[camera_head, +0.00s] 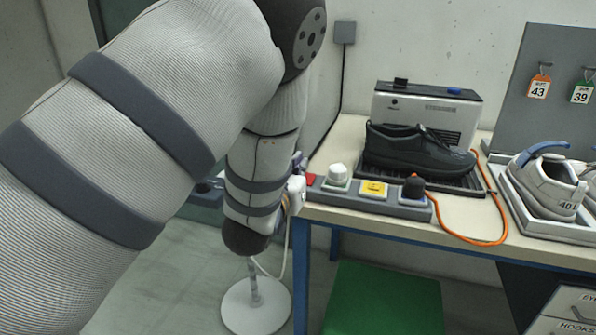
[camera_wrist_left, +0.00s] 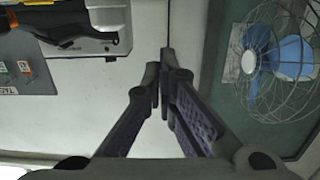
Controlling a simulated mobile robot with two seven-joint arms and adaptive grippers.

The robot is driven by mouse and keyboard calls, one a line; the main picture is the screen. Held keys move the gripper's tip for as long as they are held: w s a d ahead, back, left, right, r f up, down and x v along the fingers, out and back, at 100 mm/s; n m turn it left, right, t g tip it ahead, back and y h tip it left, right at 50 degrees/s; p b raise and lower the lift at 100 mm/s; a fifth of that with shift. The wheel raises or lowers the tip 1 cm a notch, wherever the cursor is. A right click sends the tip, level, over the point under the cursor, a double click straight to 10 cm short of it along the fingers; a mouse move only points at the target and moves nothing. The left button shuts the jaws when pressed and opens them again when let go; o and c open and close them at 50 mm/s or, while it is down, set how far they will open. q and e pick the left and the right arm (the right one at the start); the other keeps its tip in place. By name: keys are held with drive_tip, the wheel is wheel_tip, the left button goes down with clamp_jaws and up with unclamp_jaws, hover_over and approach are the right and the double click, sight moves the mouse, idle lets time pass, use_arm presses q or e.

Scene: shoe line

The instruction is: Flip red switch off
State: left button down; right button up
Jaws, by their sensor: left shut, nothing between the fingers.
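The red switch (camera_head: 311,179) sits at the left end of a grey control strip (camera_head: 405,207) along the table's front edge, in the head view. Its lever position is too small to tell. My left gripper (camera_head: 299,161) is mostly hidden behind my left arm, close to the red switch; contact cannot be told. In the left wrist view the fingers of my left gripper (camera_wrist_left: 164,68) are together and empty, over a pale surface. I cannot make out the red switch in that view. My right gripper is not in view.
The strip also bears a white knob (camera_head: 338,174), a yellow button (camera_head: 374,189) and a black knob (camera_head: 413,186). Behind it, a black shoe (camera_head: 415,148) rests by a machine (camera_head: 428,110). An orange cable (camera_head: 470,241) loops rightward. A fan (camera_wrist_left: 275,50) shows in the wrist view.

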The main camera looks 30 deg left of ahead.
use_arm(q)
drive_tip(key=v, duration=0.6)
drive_tip(key=shift+s+f+p, duration=0.25)
drive_tip(key=shift+f+p, duration=0.05)
drive_tip(key=shift+f, duration=0.25)
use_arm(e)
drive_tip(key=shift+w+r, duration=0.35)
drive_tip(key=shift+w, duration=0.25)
use_arm(q)
drive_tip(key=shift+d, duration=0.15)
